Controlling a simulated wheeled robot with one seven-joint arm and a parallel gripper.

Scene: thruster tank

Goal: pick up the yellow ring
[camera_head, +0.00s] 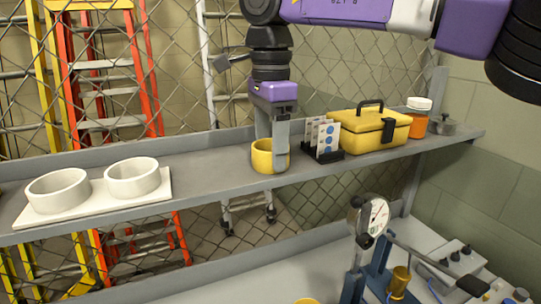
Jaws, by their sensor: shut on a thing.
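The yellow ring (263,160) is a short, open-topped yellow cylinder near the middle of the grey shelf (215,172). My gripper (272,155) points down from above and is shut on the ring. One finger lies in front of the ring's right side and hides part of it. The ring is upright and at shelf level. I cannot tell whether it touches the shelf or is slightly raised.
A black rack of cards (322,140) stands close right of the ring, then a yellow toolbox (370,128), an orange jar (418,118) and a small grey pot (443,125). Two white cups (132,178) on a white tray (100,207) stand left. A dial gauge (375,217) rises below.

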